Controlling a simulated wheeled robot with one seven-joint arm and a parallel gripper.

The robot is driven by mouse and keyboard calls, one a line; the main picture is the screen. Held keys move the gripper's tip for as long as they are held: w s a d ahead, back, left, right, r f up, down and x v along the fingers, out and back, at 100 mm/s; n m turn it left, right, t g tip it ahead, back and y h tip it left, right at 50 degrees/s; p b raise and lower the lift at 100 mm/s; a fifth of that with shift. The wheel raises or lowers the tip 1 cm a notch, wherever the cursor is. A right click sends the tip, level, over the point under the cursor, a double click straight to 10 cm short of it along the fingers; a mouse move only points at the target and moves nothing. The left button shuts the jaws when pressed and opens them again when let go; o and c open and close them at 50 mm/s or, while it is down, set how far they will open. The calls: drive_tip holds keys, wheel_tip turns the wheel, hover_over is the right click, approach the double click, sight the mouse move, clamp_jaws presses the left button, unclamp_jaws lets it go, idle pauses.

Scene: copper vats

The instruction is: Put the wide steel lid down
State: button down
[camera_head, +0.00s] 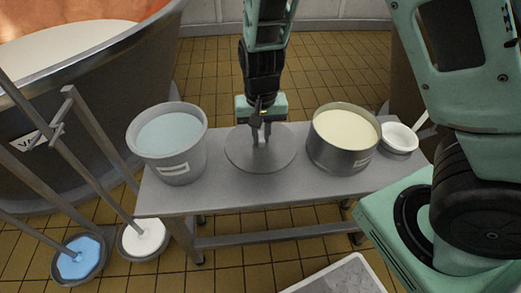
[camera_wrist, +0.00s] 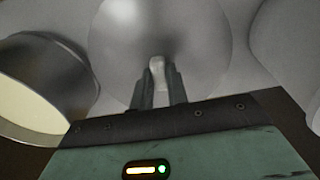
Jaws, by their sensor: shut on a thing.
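The wide steel lid (camera_head: 240,155) is a flat grey disc at the middle of the bench, between a pail and a pot. It also fills the upper middle of the wrist view (camera_wrist: 205,40), with its pale knob (camera_wrist: 157,66) between my fingers. My gripper (camera_head: 261,140) points down over the lid's centre and is shut on the knob; it also shows in the wrist view (camera_wrist: 159,85). The lid looks level and very close to the bench top (camera_head: 235,195); I cannot tell whether it touches.
A pail of pale blue liquid (camera_head: 180,170) stands left of the lid. A steel pot of cream liquid (camera_head: 335,156) stands close on the right, then a white ladle (camera_head: 398,137). Bare bench lies in front. A large vat (camera_head: 80,110) and poled discs stand left.

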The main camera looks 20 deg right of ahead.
sight(261, 147)
drive_tip(key=shift+f+b, duration=0.85)
drive_tip(key=shift+f, duration=1.75)
drive_tip(key=shift+f, duration=0.2)
drive_tip(key=c, duration=1.4)
unclamp_jaws()
drive_tip(key=shift+r, duration=0.2)
